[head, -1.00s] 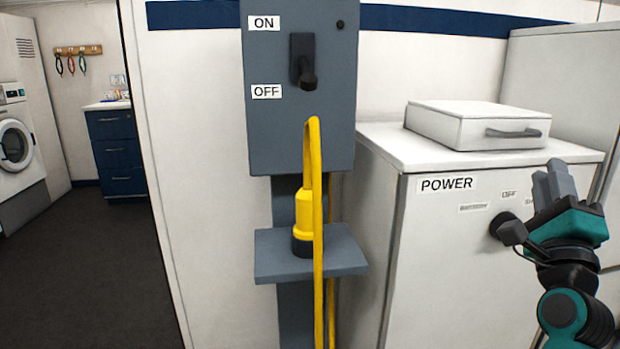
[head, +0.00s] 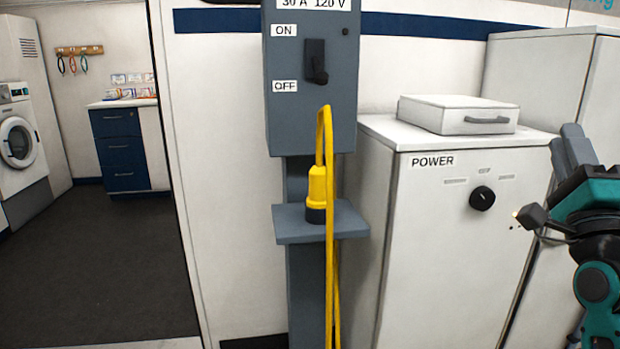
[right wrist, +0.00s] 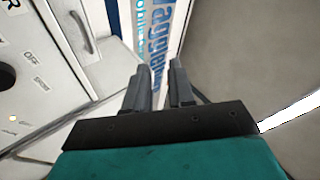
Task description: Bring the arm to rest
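My right gripper (head: 572,148) is at the right edge of the head view, to the right of the white POWER cabinet and apart from its black knob (head: 482,198). In the right wrist view the two grey fingers of my right gripper (right wrist: 158,82) stand apart with nothing between them. A small dark part on a stalk sticks out from the right wrist toward the cabinet. My left gripper is not in view.
The white POWER cabinet (head: 440,250) carries a flat white case (head: 458,115). A grey switch box (head: 300,120) has a black lever (head: 318,62) pointing down toward OFF. A yellow plug (head: 317,187) with its cable stands on the grey shelf (head: 345,222). Dark floor (head: 90,260) is clear at left.

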